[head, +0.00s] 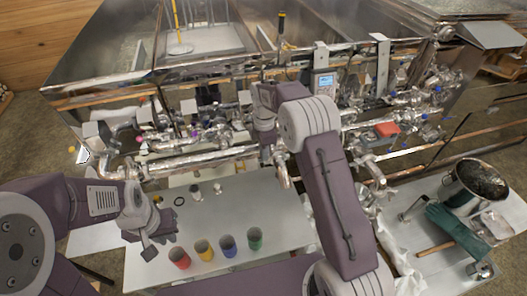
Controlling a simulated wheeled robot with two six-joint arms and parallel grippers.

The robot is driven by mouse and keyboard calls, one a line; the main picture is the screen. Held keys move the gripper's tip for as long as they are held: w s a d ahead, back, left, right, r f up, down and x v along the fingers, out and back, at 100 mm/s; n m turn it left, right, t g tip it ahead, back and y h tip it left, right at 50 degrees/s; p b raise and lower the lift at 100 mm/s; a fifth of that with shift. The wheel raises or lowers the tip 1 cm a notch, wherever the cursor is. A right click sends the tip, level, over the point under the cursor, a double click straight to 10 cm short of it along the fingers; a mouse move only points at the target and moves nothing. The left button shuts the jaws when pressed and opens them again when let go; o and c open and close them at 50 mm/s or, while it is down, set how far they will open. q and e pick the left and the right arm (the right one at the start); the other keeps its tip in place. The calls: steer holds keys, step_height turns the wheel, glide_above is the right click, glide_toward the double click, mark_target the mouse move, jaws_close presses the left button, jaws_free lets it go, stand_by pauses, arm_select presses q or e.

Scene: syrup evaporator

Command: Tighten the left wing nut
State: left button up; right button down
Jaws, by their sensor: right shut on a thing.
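The shiny steel pipe manifold (190,161) runs across the front of the evaporator. My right gripper (268,150) reaches down to this pipework near the middle of the head view. It is shut on a small part there, which looks to be the left wing nut; the gripper and wrist hide the nut, so its angle cannot be told. My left gripper (159,246) hangs over the white table, left of the colored cups. It is open and empty, with its two dark finger pads apart.
Red (179,259), yellow (203,249), blue (227,245) and green (254,238) cups stand on the white table (285,215). A steel pot (476,184), a green glove (455,228) and a wooden-handled tool (434,249) lie at right. A display box (323,83) rises behind the pipes.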

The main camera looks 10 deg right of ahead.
steer(key=m, duration=0.3)
steer(key=shift+w+d+f+m, duration=0.1)
steer(key=shift+m, duration=0.3)
steer(key=m, duration=0.2)
steer(key=m+p, duration=0.1)
steer(key=m, duration=0.2)
steer(key=shift+w+d+f+m, duration=0.1)
steer(key=shift+w+m, duration=0.05)
steer(key=shift+m, duration=0.15)
steer(key=m, duration=0.4)
steer(key=shift+w+d, duration=0.1)
steer(key=shift+d, duration=0.05)
steer(key=shift+d+f+m, duration=0.1)
steer(key=shift+m, duration=1.9)
steer(key=c, duration=1.5)
jaws_free()
steer(key=shift+c, duration=0.2)
steer(key=shift+r, duration=0.25)
